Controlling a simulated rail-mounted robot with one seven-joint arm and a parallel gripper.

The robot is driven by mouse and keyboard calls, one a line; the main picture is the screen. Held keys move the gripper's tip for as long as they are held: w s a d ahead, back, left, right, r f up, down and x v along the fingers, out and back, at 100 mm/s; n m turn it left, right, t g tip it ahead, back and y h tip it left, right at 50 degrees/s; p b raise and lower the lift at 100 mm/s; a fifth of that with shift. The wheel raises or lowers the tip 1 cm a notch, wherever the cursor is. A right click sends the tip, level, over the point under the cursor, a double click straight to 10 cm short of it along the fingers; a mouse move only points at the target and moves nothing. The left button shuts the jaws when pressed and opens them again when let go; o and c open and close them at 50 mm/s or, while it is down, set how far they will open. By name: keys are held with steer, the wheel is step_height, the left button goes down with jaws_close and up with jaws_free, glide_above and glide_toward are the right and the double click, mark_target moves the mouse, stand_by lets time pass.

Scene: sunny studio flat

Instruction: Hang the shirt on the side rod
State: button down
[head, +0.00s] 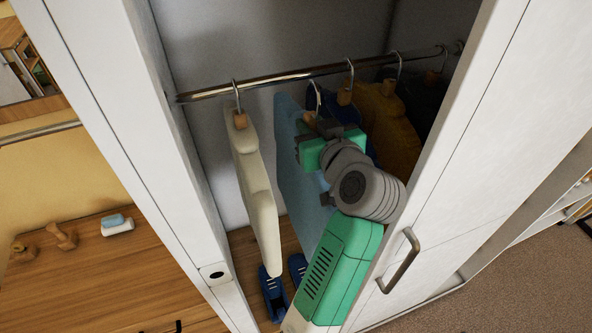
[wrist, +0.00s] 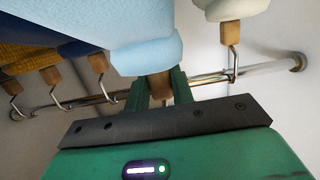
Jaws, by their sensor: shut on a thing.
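A light blue shirt (head: 291,150) is inside the open wardrobe, among other hung clothes; its rounded shoulder shows in the wrist view (wrist: 140,50). My gripper (head: 313,126) is shut on the wooden neck of its hanger (wrist: 160,84), just below the wardrobe rod (head: 285,78). The hanger's hook is close to that rod; I cannot tell whether it rests on it. In the wrist view, my fingers (wrist: 160,92) stand on both sides of the wooden neck, and they hide the hook. A side rod (head: 38,135) runs outside the wardrobe at the left.
A cream garment (head: 255,190) hangs left of the blue shirt. Navy, mustard (head: 392,125) and dark garments hang to the right. Blue shoes (head: 273,293) stand on the wardrobe floor. The wardrobe's left wall (head: 125,130) separates it from the side rod. A wooden shelf (head: 95,270) holds small objects.

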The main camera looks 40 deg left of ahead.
steer(key=f+v, duration=0.1)
steer(key=v, duration=0.4)
steer(key=f+v, duration=0.1)
steer(key=v, duration=0.4)
steer(key=f+v, duration=0.1)
steer(key=v, duration=0.4)
steer(key=shift+s+d+r, duration=0.1)
steer(key=shift+s+d, duration=0.3)
steer(key=shift+d, duration=0.1)
steer(key=shift+a, duration=0.1)
